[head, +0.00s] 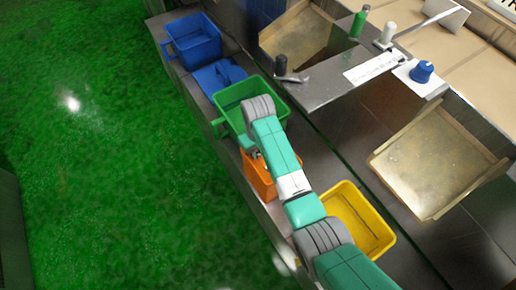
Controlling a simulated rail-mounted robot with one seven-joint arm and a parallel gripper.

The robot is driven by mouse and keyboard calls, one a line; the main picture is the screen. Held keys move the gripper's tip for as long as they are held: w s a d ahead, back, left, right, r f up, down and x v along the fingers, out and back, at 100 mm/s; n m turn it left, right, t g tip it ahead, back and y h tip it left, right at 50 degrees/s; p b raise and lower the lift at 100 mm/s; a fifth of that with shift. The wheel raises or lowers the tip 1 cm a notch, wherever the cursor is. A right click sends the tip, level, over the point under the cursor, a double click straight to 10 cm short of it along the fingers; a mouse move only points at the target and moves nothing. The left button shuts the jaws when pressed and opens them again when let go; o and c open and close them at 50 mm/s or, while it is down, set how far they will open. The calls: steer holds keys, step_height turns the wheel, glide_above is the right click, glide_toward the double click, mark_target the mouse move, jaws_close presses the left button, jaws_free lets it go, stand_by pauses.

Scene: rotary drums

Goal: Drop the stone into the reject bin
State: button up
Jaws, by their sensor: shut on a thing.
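My gripper (254,153) is largely hidden under my wrist, and only a small grey part shows by the rim between the green bin and the orange bin. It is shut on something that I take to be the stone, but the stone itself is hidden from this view. An orange bin (258,178) is just below the gripper in the picture, partly covered by my arm. A green bin (234,97) is just above it. A yellow bin (378,244) is at the lower right, partly behind my arm. No label shows which one is the reject bin.
A blue bin (194,44) and a flat blue item (218,75) stand at the upper end of the metal ledge. Brass-coloured trays (432,160) lie to the right. A blue knob (422,71) and several levers rise from the bench. Green floor is left.

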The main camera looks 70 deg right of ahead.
steer(key=shift+f, duration=0.2)
steer(key=o, duration=0.7)
step_height(320, 180, up, 13)
steer(key=p, duration=0.5)
steer(key=shift+r, duration=0.15)
